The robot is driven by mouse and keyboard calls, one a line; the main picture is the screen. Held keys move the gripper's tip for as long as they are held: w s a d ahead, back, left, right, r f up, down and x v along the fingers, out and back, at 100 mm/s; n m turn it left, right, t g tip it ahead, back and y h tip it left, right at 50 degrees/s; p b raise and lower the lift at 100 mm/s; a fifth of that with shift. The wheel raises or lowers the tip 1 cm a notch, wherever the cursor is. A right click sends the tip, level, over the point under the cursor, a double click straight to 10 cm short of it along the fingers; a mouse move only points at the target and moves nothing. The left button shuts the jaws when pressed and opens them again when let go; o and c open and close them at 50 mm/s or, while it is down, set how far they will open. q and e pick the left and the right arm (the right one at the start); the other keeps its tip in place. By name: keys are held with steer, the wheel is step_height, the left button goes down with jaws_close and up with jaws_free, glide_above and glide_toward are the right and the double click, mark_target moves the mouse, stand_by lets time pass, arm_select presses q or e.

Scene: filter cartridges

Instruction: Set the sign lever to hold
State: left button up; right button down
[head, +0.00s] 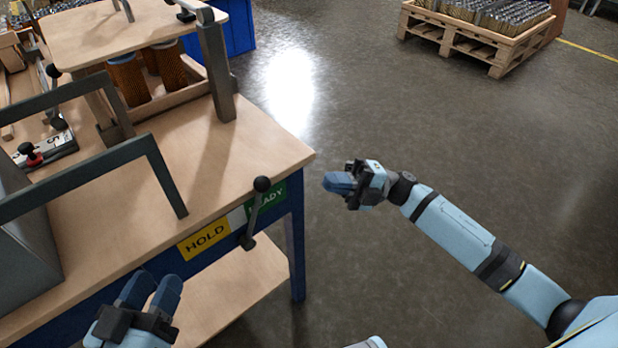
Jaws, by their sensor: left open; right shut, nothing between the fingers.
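The sign lever (256,210) is a dark rod with a black ball knob, mounted on the front edge of the workbench. It stands nearly upright, leaning slightly right, its knob over the green READY panel (272,198). The yellow HOLD panel (204,240) is to the lever's left. My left gripper (151,292) is open and empty, below and left of the HOLD panel in front of the bench. My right gripper (338,183) is shut and empty, out over the floor to the right of the lever, apart from it.
The wooden workbench (230,165) carries a grey metal handle frame (160,170) and a raised wooden stand with orange-brown filter cartridges (128,80). A lower shelf (240,290) juts out under the lever. A pallet crate (460,42) stands far back; the floor at right is clear.

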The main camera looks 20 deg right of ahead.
arm_select(q)
steer(key=shift+r+t, duration=0.3)
steer(key=shift+r, duration=0.3)
arm_select(e)
steer(key=shift+r+v, duration=0.2)
steer(key=shift+v, duration=1.8)
arm_select(q)
steer(key=shift+p, duration=0.3)
arm_select(e)
steer(key=shift+d, duration=0.1)
